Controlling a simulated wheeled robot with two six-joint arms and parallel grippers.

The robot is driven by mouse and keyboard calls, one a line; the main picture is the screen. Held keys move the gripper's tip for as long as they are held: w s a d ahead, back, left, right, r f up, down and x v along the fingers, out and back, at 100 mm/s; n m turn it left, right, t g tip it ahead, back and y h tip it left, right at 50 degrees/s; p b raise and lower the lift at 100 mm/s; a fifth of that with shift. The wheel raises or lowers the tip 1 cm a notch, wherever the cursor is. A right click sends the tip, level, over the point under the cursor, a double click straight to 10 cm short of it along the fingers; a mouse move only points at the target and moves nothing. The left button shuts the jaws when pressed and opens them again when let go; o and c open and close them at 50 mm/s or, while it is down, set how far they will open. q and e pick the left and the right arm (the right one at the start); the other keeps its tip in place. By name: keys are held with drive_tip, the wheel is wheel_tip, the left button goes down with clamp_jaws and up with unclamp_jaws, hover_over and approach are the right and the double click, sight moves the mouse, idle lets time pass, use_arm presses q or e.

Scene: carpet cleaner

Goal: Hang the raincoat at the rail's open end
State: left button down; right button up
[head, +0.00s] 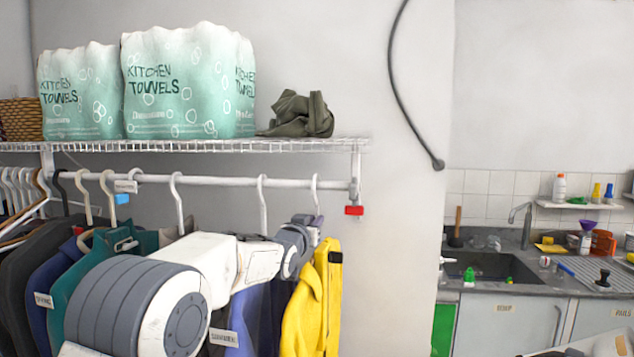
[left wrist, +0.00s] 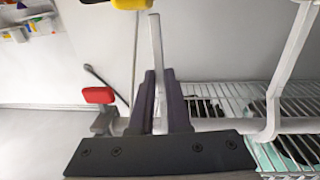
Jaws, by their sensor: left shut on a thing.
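The yellow raincoat (head: 318,300) hangs from a pale hanger (head: 315,190) near the right end of the white rail (head: 225,180). The hanger's hook appears at rail height; contact with the rail is unclear. My left gripper (head: 314,222) is shut on the hanger just below its hook. In the left wrist view, the fingers (left wrist: 160,98) close around the hanger's straight stem (left wrist: 157,50), with a yellow edge of the raincoat (left wrist: 130,4) at the top. The rail also shows there (left wrist: 210,124). My right gripper is not in view.
A red block (head: 354,210) sits at the rail's right end. Other garments (head: 30,265) on hangers crowd the left. A wire shelf (head: 200,146) above holds kitchen towel packs (head: 185,85) and a dark green cloth (head: 300,115). A sink (head: 480,265) stands right.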

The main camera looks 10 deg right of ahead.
use_arm(q)
drive_tip(key=shift+b, duration=0.3)
drive_tip(key=c, duration=0.8)
unclamp_jaws()
drive_tip(key=shift+f, duration=0.5)
drive_tip(key=shift+s+a+b, duration=0.15)
drive_tip(key=shift+s+b, duration=0.1)
drive_tip(key=shift+b, duration=0.2)
drive_tip(key=b+v, duration=0.3)
drive_tip(key=shift+s+a+r, duration=0.1)
drive_tip(key=shift+s, duration=0.15)
drive_tip(key=d+b+v, duration=0.1)
drive_tip(key=b+v, duration=0.8)
drive_tip(key=v, duration=0.5)
drive_tip(key=shift+s, duration=0.25)
drive_tip(key=shift+d+r, duration=0.1)
drive_tip(key=shift+d, duration=0.05)
